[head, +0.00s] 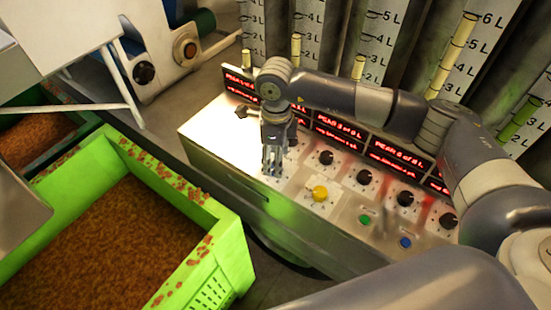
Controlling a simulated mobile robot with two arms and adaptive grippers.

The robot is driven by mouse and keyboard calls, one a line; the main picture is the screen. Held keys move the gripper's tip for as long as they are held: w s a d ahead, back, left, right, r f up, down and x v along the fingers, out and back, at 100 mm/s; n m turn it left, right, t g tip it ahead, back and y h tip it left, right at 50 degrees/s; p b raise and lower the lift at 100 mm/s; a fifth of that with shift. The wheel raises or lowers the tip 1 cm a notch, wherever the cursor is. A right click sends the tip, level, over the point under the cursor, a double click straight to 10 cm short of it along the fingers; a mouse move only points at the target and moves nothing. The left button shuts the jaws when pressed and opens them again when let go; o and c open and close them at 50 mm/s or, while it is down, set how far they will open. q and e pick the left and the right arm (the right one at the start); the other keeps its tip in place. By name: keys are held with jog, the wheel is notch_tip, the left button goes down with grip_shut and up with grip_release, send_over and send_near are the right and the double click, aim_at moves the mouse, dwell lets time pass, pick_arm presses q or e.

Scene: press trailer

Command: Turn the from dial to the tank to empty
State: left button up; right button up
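A metal control panel (345,212) carries a row of black dials, including ones at the left (325,157), middle (363,177), right (404,198) and far right (448,220). In front of them is a yellow knob (320,193) on a light plate. I cannot read which is the from dial. My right gripper (272,170) points down over the panel's left part, left of the yellow knob and apart from it. It seems empty, and its finger opening is unclear. It hides part of the panel. My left gripper is not in view.
Red-lit displays (340,127) stand behind the dials; their text is hard to read. Behind are tanks with litre scales (378,35) and yellow or green levels. A green button (365,219) and blue button (405,242) sit in front. A green crate (232,225) stands left.

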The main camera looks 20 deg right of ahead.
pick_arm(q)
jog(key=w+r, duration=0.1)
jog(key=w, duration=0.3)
pick_arm(e)
notch_tip(320, 180, down, 3)
jog(key=shift+w, duration=0.1)
jog(key=shift+c, duration=0.9)
jog(key=c, duration=0.9)
jog(key=shift+c, duration=0.2)
jog(key=shift+f+n+b, duration=0.1)
jog(key=shift+n+b, duration=0.2)
jog(key=n+b, duration=0.5)
jog(key=b, duration=0.3)
jog(key=shift+f+n, duration=0.1)
jog(key=shift+n, duration=0.3)
pick_arm(q)
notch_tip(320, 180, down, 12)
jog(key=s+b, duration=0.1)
jog(key=b, duration=0.1)
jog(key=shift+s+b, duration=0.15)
jog(key=shift+b, duration=0.25)
pick_arm(e)
jog(key=shift+r+n, duration=0.25)
jog(key=shift+n, duration=1.05)
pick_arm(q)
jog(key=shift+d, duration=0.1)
